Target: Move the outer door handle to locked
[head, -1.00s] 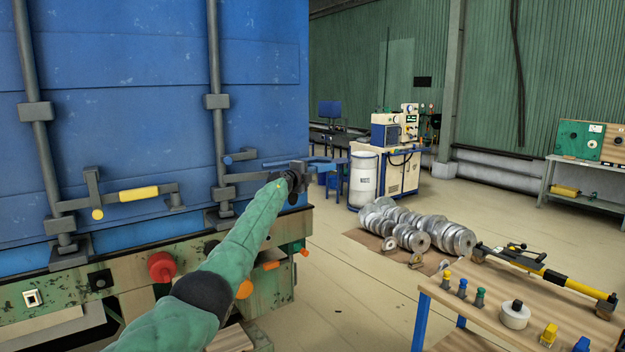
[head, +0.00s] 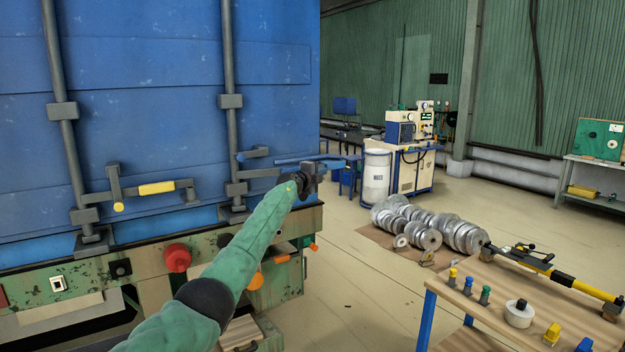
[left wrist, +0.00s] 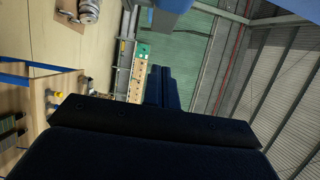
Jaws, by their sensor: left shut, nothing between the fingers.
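The blue handle (head: 336,158) on the right locking bar of the blue container sticks out to the right, past the container's edge. It stands away from the small bracket (head: 254,153) on the door. My left gripper (head: 316,170) is shut and empty, right at the handle in the head view; whether they touch I cannot tell. In the left wrist view its dark fingers (left wrist: 164,88) are together, and a blue piece I cannot identify shows at the top edge. My right gripper is out of view.
A yellow-gripped handle (head: 156,188) lies along the door on the left bar. A red knob (head: 177,258) sits on the green frame below. A wooden table (head: 460,318) with small tools is at lower right.

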